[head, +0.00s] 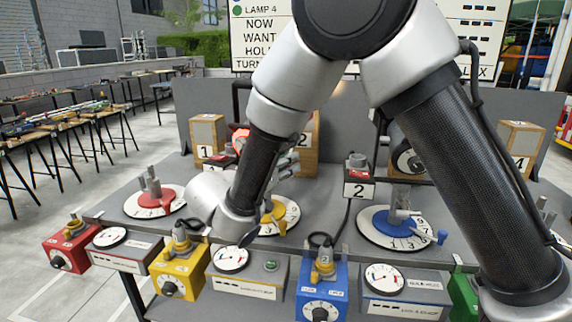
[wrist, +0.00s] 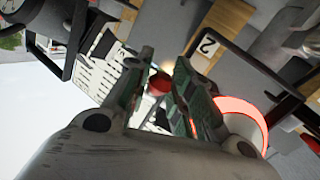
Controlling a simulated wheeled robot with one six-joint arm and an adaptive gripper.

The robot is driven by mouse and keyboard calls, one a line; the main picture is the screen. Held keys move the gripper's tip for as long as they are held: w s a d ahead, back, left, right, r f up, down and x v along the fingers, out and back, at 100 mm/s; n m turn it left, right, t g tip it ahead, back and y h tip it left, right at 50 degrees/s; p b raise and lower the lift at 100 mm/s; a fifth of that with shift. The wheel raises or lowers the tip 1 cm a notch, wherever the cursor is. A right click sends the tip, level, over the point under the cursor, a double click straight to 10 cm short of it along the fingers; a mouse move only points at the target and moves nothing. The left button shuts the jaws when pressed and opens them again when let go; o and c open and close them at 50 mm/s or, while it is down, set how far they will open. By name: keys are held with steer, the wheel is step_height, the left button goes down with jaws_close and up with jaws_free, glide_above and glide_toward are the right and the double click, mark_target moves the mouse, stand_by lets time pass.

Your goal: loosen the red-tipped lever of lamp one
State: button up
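The red lamp (head: 240,139), glowing, shows partly behind my arm near the wooden box marked 1 (head: 205,133). A glowing red ring (wrist: 240,112) shows in the wrist view, right of my fingers. The small round red tip (wrist: 159,84) is visible in the wrist view in the gap between my two fingers. My gripper (wrist: 164,64) is open around it; whether either finger touches it I cannot tell. In the head view my gripper (head: 285,162) is mostly hidden behind my forearm. The lever's shaft is hidden.
The grey bench holds dials with red (head: 153,200), yellow (head: 283,214) and blue (head: 397,226) handles. A lamp base marked 2 (head: 359,188) stands right of my forearm. Coloured control boxes line the front edge. A sign board (head: 260,40) stands behind the back panel.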

steer(key=shift+o, duration=1.3)
steer(key=shift+a, duration=0.1)
steer(key=v, duration=1.1)
steer(key=shift+s+a, duration=0.25)
steer(key=shift+s, duration=0.1)
